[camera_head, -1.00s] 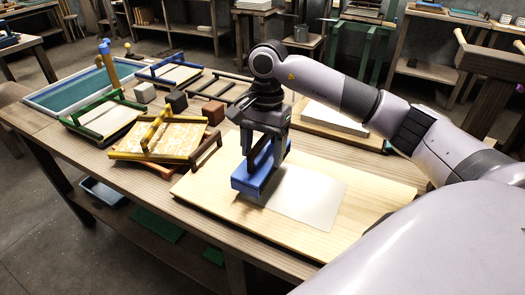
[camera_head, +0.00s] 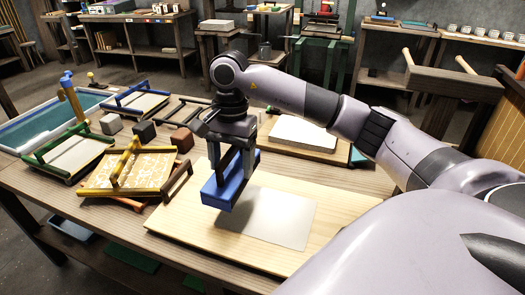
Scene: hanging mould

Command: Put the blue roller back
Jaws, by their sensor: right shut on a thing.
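The blue roller (camera_head: 231,181) hangs in my right gripper (camera_head: 234,160), which is shut on its frame. The roller is over the left part of a pale sheet (camera_head: 270,218) on a light wooden board (camera_head: 180,225). I cannot tell whether its underside touches the board. My left gripper is not in view.
Left of the board lie a yellow-framed patterned screen (camera_head: 110,178), a green-framed screen (camera_head: 75,155) and a blue-framed screen (camera_head: 140,102). White, dark and brown blocks stand behind the yellow frame. A blue-green tray (camera_head: 25,135) is at far left. A white stack (camera_head: 303,133) lies behind the arm.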

